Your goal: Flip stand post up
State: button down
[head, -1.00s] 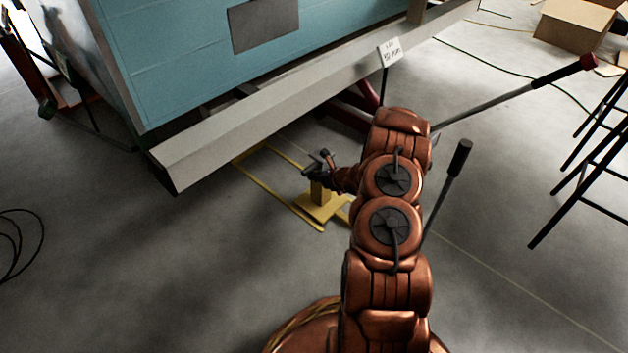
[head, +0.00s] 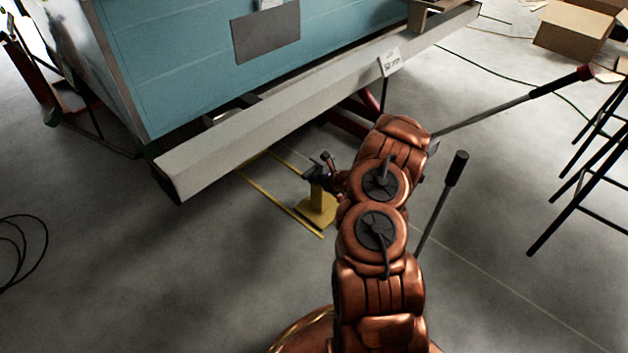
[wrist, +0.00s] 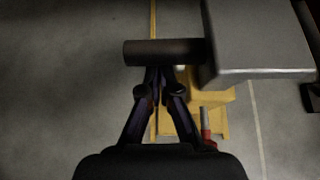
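The yellow stand (head: 316,213) is on the floor below the camper's grey beam, with a short yellow upright on a flat base. It also shows in the wrist view (wrist: 214,122), partly covered. My gripper (head: 320,173) is just above the stand's upright. In the wrist view my gripper's two dark fingers (wrist: 159,72) converge to a point and look shut. Their tips are at the lower edge of a dark horizontal cylinder (wrist: 165,52), which joins a grey block (wrist: 258,40) at right. I cannot tell whether the tips touch the cylinder or what part it is.
The grey beam (head: 300,105) of the blue camper (head: 180,60) hangs close above and left of my gripper. Long lever handles (head: 440,205) rise right of my arm. Dark stool legs (head: 590,165) and a cardboard box (head: 572,28) are farther right.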

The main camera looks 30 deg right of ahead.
jog(key=shift+s+r+p, duration=0.15)
jog(key=shift+r+p, duration=0.95)
jog(key=shift+r, duration=1)
jog(key=p, duration=0.1)
send_near(309, 171)
notch_tip(309, 171, down, 3)
jog(key=s, duration=0.2)
jog(key=shift+s+d+r, duration=0.3)
jog(key=shift+s+d, duration=0.15)
jog(key=shift+s, duration=0.35)
